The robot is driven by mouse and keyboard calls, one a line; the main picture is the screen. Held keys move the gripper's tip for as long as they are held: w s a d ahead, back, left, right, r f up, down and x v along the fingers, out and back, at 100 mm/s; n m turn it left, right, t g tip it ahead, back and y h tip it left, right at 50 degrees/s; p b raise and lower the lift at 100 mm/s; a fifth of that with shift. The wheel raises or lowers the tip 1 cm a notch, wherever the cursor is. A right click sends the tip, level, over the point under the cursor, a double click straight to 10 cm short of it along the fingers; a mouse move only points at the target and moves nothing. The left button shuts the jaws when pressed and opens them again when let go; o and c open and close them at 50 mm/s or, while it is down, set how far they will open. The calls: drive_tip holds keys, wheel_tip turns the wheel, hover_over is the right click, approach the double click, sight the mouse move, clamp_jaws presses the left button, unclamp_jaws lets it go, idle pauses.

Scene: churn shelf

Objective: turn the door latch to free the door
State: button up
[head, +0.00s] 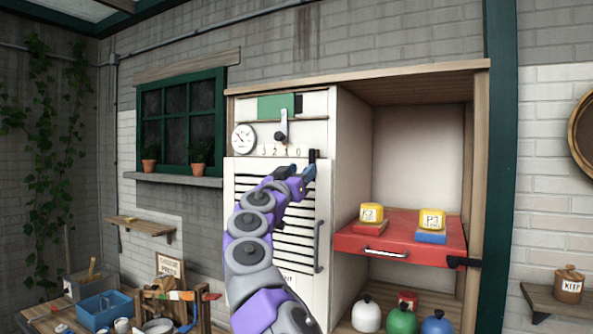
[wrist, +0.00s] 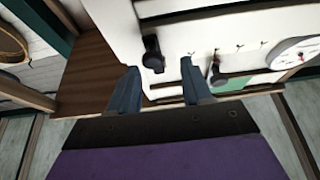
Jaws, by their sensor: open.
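The door (head: 272,235) is a white slatted panel with a long grey handle (head: 319,246) on its right side. It looks shut. The door latch (head: 312,158) is a small dark piece at the door's top right corner, upright in the head view. In the wrist view the latch (wrist: 152,54) is a black knob-like piece just beyond my fingertips, nearer the left finger. My gripper (head: 296,172) is in front of the door's top edge, just left of and below the latch. In the wrist view my gripper (wrist: 159,66) is open and empty. I cannot tell whether a finger touches the latch.
A lever (head: 283,126) under a green plate (head: 277,107) and a round gauge (head: 243,139) are above the door. Right of it are open shelves with a red drawer (head: 400,241) carrying yellow-topped blocks. A cluttered bench (head: 60,317) stands at lower left.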

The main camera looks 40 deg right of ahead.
drive_tip(key=d, duration=0.3)
drive_tip(key=shift+d+f, duration=0.1)
drive_tip(key=shift+f, duration=0.25)
drive_tip(key=shift+s, duration=0.1)
drive_tip(key=shift+c, duration=1.2)
drive_tip(key=shift+w+a, duration=0.25)
drive_tip(key=shift+a, duration=0.5)
drive_tip(key=c, duration=0.3)
drive_tip(key=shift+s+a+r, duration=0.1)
drive_tip(key=shift+r, duration=0.05)
drive_tip(key=shift+c, duration=0.8)
clamp_jaws()
